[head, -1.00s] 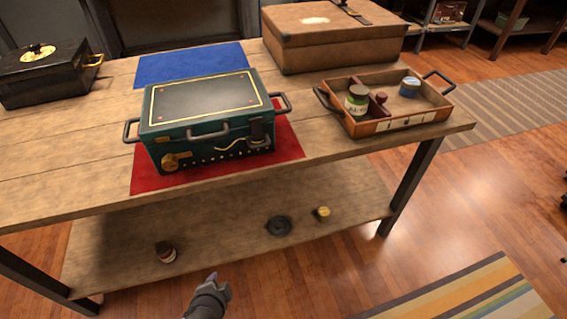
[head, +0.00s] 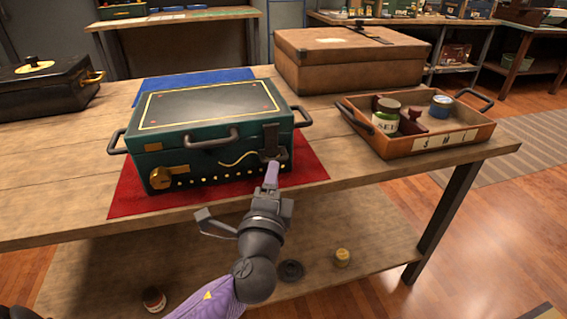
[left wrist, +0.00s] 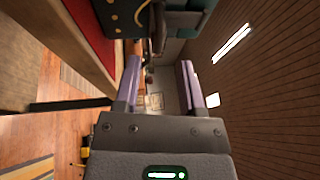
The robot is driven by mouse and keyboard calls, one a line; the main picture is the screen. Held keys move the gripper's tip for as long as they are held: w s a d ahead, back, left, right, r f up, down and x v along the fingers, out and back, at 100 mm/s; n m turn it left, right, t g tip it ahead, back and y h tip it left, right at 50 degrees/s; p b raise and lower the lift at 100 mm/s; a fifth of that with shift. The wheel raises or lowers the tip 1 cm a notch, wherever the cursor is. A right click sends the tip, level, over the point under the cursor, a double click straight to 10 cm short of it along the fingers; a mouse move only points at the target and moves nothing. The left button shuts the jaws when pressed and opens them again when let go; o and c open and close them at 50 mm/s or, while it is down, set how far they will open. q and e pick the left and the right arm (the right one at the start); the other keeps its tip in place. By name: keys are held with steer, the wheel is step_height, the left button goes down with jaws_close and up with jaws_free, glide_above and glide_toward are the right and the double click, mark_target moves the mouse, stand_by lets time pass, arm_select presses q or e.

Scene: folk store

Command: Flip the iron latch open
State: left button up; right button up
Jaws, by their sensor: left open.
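A dark green chest (head: 205,145) with yellow trim sits on a red cloth on the table. Its dark iron latch (head: 271,141) hangs at the right of the chest's front, and its lower end is close behind my fingertips. My left gripper (head: 272,172) is just in front of the latch; I cannot tell whether it touches. In the left wrist view my left gripper (left wrist: 158,75) is open with two purple fingers apart. The chest (left wrist: 118,18) shows at the top there, with a dark part of the latch (left wrist: 157,38) ahead between the fingers. My right gripper is out of view.
The red cloth (head: 130,200) lies under the chest, and a blue cloth (head: 245,73) lies behind. A wooden tray (head: 440,140) with a jar and tins stands right. A brown case (head: 350,65) is at the back, a black box (head: 40,90) at the left. Small items lie on the lower shelf.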

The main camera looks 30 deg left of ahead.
mark_target(276, 159)
arm_select(q)
steer(key=b+x, duration=0.1)
steer(key=x, duration=0.4)
steer(key=shift+w+a, duration=0.2)
steer(key=shift+f, duration=0.1)
jaws_close()
